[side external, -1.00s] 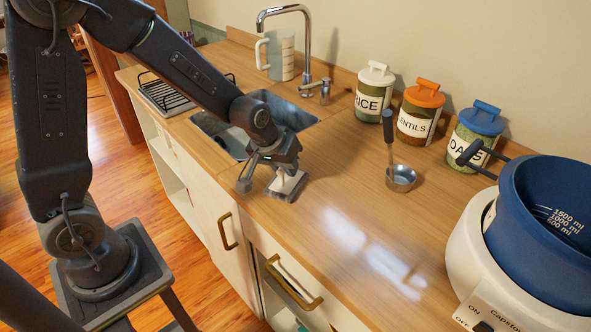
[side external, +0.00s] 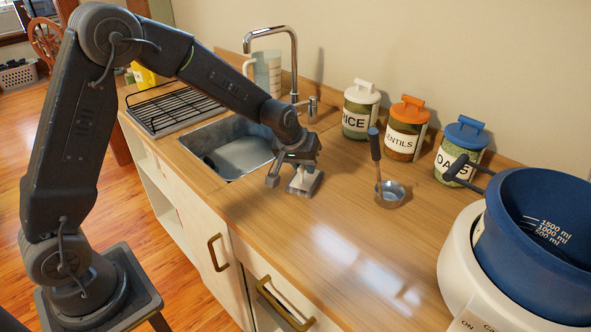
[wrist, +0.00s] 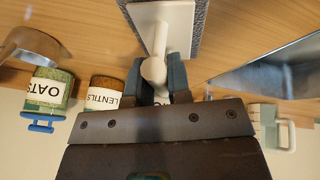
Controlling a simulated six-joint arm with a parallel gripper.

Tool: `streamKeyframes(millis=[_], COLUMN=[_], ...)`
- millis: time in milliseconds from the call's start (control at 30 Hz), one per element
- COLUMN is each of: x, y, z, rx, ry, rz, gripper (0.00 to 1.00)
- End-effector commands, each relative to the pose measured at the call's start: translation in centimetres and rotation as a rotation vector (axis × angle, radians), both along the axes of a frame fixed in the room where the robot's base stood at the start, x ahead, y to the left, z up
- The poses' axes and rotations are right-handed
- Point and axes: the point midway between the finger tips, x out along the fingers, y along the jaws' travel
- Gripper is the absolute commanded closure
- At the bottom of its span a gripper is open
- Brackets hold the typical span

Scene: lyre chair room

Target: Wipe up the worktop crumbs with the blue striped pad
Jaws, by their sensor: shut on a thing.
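My gripper (side external: 297,170) is shut on the upright white handle (wrist: 155,60) of the pad. The pad (side external: 305,186) is low at the wooden worktop (side external: 330,215), just right of the sink; I cannot tell for sure whether it touches. In the wrist view it shows as a white backing plate (wrist: 178,22) with a dark grey speckled edge (wrist: 203,15) around it. Its underside is hidden, and no blue stripes show. I cannot make out any crumbs on the worktop in either view.
A ladle (side external: 390,193) stands close to the right of the pad. Behind it are the rice (side external: 358,112), lentils (side external: 403,135) and oats (side external: 456,155) jars. A blue-and-white appliance (side external: 540,225) fills the right. The sink (side external: 240,155) and tap (side external: 295,65) lie left. The front worktop is clear.

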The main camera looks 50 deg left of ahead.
Motion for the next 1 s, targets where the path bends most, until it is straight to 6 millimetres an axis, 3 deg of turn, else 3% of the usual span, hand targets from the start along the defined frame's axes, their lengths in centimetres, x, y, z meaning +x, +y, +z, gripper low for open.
streamKeyframes(millis=[233,367,800,1000], x=[2.8,2.8,2.7,2.7], y=[0.0,0.0,0.0,0.0], z=[-0.2,2.6,7.1,8.1], rx=[0.001,0.001,0.002,0.002], ry=[0.002,-0.005,-0.003,-0.001], rz=[-0.002,0.0,0.0,0.0], gripper=[1.0,1.0,1.0,1.0])
